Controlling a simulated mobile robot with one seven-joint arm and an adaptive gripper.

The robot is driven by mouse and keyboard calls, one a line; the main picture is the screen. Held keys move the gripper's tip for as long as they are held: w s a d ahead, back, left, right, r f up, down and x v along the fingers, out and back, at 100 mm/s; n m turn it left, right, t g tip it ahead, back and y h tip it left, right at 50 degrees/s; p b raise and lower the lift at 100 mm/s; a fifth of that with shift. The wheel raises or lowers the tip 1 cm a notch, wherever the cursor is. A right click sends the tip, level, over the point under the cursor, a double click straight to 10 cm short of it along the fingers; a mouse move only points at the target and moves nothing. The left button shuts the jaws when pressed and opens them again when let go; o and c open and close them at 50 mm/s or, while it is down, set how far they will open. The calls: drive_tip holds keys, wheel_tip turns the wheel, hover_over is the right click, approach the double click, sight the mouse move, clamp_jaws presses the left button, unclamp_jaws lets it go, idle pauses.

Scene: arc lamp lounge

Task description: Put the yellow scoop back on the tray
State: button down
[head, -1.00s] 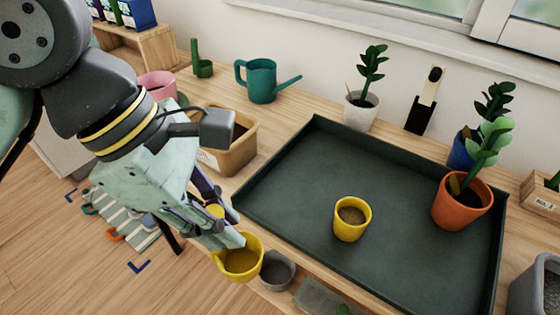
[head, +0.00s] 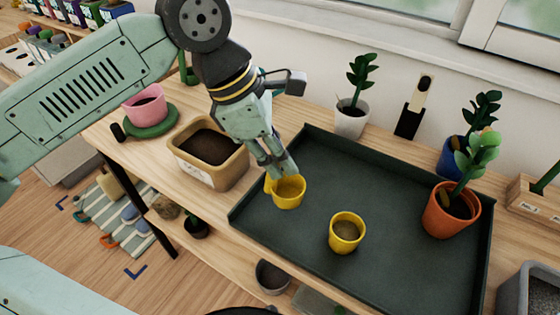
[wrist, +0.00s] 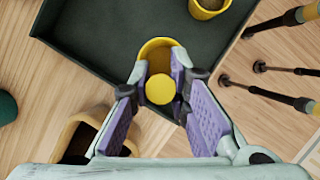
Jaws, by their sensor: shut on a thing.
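The yellow scoop (head: 289,194) is held in my gripper (head: 280,172) over the left part of the dark tray (head: 400,245). In the wrist view the scoop (wrist: 158,46) lies between the two purple-padded fingers (wrist: 162,95), with its round yellow handle end facing the camera. The fingers are shut on the handle. The scoop's bowl looks roughly upright. I cannot tell whether its base touches the tray. A yellow pot (head: 346,240) with brown contents stands on the tray to the right of the scoop.
An orange potted plant (head: 450,212) stands at the tray's right side. A white potted plant (head: 351,120) stands behind the tray. A tan planter of soil (head: 208,152) is left of the tray. The tray's middle and back are clear.

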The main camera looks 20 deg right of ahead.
drive_tip(key=shift+w+d+f, duration=0.15)
wheel_tip(320, 180, down, 3)
drive_tip(key=shift+p, duration=0.6)
drive_tip(key=shift+f, duration=0.15)
drive_tip(key=shift+f, duration=0.1)
drive_tip(key=shift+f+b, duration=0.15)
drive_tip(key=shift+b, duration=0.2)
drive_tip(key=c, duration=1.5)
unclamp_jaws()
drive_tip(key=shift+r+p, duration=0.3)
drive_tip(key=b+v, duration=0.1)
drive_tip(key=v, duration=1.1)
